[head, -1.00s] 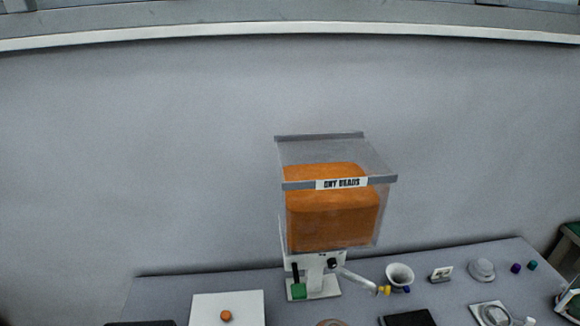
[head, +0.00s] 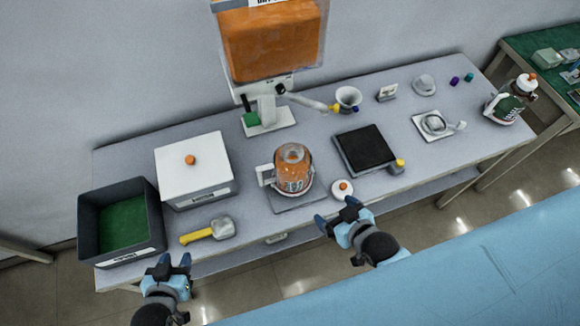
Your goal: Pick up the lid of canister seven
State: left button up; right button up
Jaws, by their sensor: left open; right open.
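A small round white lid with an orange knob (head: 342,189) lies on the grey table, just right of a clear canister of orange beads (head: 292,172). The canister stands on a grey plate (head: 299,203); the marking on its front is too small to read surely. My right gripper (head: 337,213) is open and empty at the table's front edge, just below the lid in the picture and apart from it. My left gripper (head: 174,264) is open and empty at the front edge on the left, below a yellow-handled scoop (head: 207,232).
A dark bin with a green floor (head: 123,225) and a white box with an orange knob (head: 195,165) stand at left. A bead dispenser (head: 270,45) stands behind. A black pad (head: 365,149), funnel (head: 347,98) and a second canister (head: 508,103) are to the right.

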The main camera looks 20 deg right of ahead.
aim_at(340, 188)
jog(key=l+z, duration=0.1)
jog(key=z, duration=0.35)
jog(key=l+z, duration=0.15)
jog(key=z, duration=0.35)
jog(key=i+l+u, duration=0.1)
jog(key=l+u, duration=0.25)
jog(key=l, duration=0.3)
jog(key=l+u, duration=0.35)
jog(key=l, duration=0.35)
jog(key=l+u, duration=0.4)
jog(key=l, duration=0.3)
jog(key=k, duration=0.05)
